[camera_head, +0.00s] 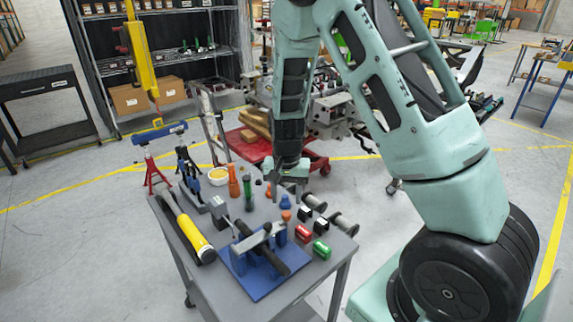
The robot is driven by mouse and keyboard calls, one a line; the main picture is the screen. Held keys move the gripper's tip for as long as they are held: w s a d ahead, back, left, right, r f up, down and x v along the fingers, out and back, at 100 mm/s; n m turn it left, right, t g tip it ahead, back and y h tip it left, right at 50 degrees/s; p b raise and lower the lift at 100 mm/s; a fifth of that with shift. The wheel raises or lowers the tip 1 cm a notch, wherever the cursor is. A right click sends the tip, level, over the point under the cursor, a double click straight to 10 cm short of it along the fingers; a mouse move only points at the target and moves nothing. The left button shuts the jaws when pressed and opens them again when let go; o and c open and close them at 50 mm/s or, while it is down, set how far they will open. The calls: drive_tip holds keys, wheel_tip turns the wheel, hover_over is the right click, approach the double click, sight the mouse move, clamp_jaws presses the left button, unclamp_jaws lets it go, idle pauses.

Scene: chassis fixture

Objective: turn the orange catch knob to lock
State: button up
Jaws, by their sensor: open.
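The fixture is a blue base plate (262,286) on the grey table, with blue uprights, a grey bar (256,237) and a black cylinder lying across it. A small orange knob (286,215) shows at the fixture's back right end, near a blue upright. It is too small to tell which way it is turned. My gripper (287,190) points down just behind and above the orange knob, open and apparently empty. Its fingertips are small and partly hidden among the items behind. I cannot tell whether they touch anything.
The table's front left is clear.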

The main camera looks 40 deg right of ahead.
sight(286, 213)
wheel_tip(286, 213, up, 12)
idle(0.3)
drive_tip(key=shift+f, duration=0.1)
idle(0.3)
drive_tip(key=s+a+r+n+y, duration=0.1)
drive_tip(key=s+a+n, duration=0.35)
drive_tip(key=a, duration=0.45)
drive_tip(key=s+a+r+n, duration=0.1)
drive_tip(key=s+a+n, duration=0.2)
drive_tip(key=s+a, duration=0.35)
drive_tip(key=s+a+n, duration=0.9)
drive_tip(key=s, duration=0.4)
drive_tip(key=shift+s+a+r, duration=0.15)
drive_tip(key=shift+s+r, duration=0.05)
